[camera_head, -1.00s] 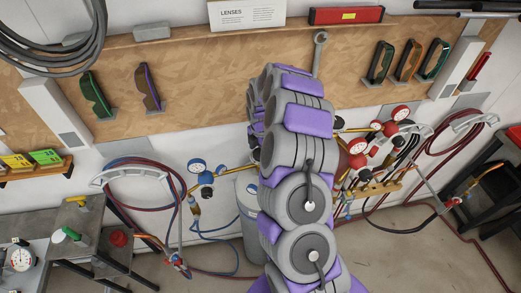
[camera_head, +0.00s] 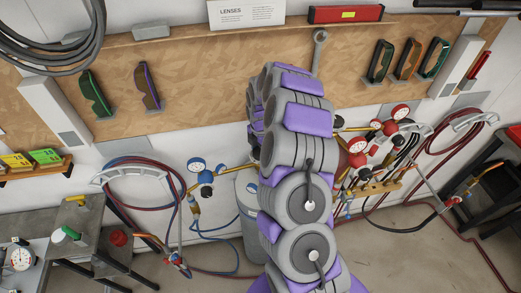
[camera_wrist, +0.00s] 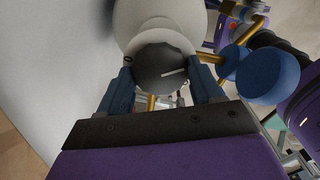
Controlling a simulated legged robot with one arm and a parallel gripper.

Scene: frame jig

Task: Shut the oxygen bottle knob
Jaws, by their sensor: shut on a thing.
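The dark grey round knob (camera_wrist: 160,66) shows in the wrist view with a pale line on its face. It sits in front of a light rounded bottle top (camera_wrist: 158,18). My gripper (camera_wrist: 162,84) is shut on the knob, with one blue finger on each side. In the head view the grey oxygen bottle (camera_head: 247,228) stands against the wall, partly behind my arm. My arm hides the knob and gripper there.
Blue gauges (camera_head: 197,166) on brass fittings sit left of my arm; one blue gauge (camera_wrist: 268,76) is close right of the gripper in the wrist view. Red gauges (camera_head: 358,146) and hoses lie to the right. A grey bench (camera_head: 50,250) stands at left.

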